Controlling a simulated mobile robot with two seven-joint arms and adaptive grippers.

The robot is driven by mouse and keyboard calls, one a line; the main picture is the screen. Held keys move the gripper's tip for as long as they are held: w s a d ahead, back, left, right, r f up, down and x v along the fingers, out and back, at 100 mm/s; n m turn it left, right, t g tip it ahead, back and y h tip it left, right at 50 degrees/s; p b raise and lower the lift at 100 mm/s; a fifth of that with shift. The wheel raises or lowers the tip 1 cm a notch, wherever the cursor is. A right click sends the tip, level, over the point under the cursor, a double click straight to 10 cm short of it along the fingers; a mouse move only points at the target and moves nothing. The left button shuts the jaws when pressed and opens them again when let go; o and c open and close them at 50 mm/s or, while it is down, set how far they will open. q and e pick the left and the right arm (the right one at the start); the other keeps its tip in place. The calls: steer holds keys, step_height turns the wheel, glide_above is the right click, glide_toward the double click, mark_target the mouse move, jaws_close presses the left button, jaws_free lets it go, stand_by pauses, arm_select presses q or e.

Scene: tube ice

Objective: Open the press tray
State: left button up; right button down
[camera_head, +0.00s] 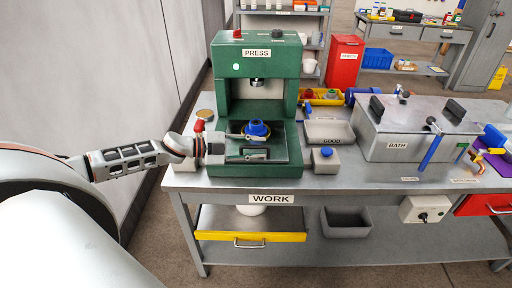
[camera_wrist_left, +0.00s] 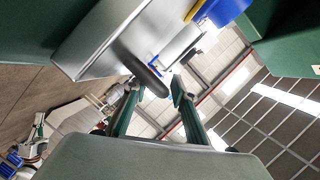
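The green press (camera_head: 290,100) stands at the left end of the work table, its label on the upper front. Its tray (camera_head: 280,152) lies low in the press opening with a blue round part (camera_head: 257,129) on it. In the left wrist view the tray shows as a grey slab (camera_wrist_left: 95,50) with a dark rounded handle bar (camera_wrist_left: 143,70) along its front. My left gripper (camera_head: 262,155) is in front of the tray, coming from the left. In the wrist view its two fingers (camera_wrist_left: 157,88) are apart, with the bar's end between the fingertips; contact cannot be told. My right gripper is out of view.
A grey bin marked GOOD (camera_head: 328,131) and a small box with a blue top (camera_head: 326,160) stand right of the press. The large grey bath (camera_head: 420,135) is farther right. A red-topped item (camera_head: 199,127) stands close to my left wrist.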

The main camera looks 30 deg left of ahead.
arm_select(q)
steer(key=shift+a, duration=0.1)
steer(key=v, duration=1.2)
stand_by(0.4)
stand_by(0.6)
